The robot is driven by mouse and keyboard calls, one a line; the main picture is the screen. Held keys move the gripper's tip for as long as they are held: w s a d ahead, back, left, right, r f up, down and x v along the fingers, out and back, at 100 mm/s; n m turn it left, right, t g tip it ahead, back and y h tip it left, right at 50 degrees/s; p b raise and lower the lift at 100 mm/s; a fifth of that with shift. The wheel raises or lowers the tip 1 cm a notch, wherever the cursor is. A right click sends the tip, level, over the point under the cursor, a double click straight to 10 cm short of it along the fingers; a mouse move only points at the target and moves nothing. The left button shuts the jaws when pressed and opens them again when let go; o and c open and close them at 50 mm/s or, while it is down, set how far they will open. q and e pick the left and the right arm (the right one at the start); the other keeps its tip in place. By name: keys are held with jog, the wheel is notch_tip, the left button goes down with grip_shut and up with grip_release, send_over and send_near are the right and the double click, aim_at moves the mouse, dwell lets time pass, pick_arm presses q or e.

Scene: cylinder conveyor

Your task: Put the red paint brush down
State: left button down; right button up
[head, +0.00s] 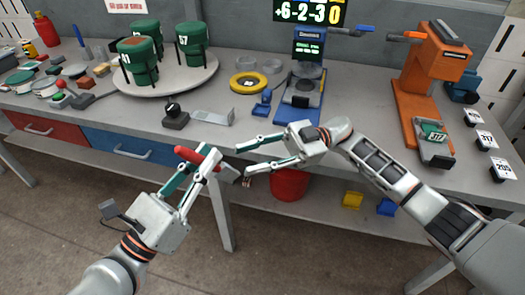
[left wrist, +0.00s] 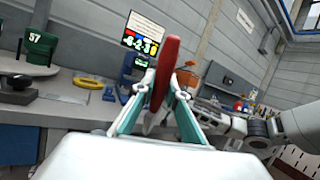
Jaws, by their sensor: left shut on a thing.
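The red paint brush (head: 190,155) is held between the fingertips of my left gripper (head: 198,162), in front of the table's front edge and above the floor. In the left wrist view the brush (left wrist: 166,72) stands long and red between the two green-padded fingers. My left gripper is shut on it. My right gripper (head: 245,158) has its two fingers spread apart and nothing between them. It hovers near the table's front edge, to the right of the brush. The grey table (head: 215,140) runs behind both grippers.
A dark knobbed block (head: 174,116) and a grey metal piece (head: 212,117) lie near the front edge. A round turntable (head: 190,78) carries green cylinders. A blue stand (head: 297,105) and an orange stand (head: 415,85) are to the right. Clutter fills the far left.

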aim_at(212, 174)
jog(key=shift+m+g+h, duration=0.3)
jog(key=shift+m+h, duration=0.3)
jog(key=shift+h, duration=0.3)
jog(key=x, duration=0.9)
jog(key=shift+w+a+f, duration=0.15)
jog(key=shift+w+a, duration=0.05)
grip_shut()
pick_arm(q)
jog(key=c, duration=1.9)
grip_release()
jog(key=shift+s, duration=0.1)
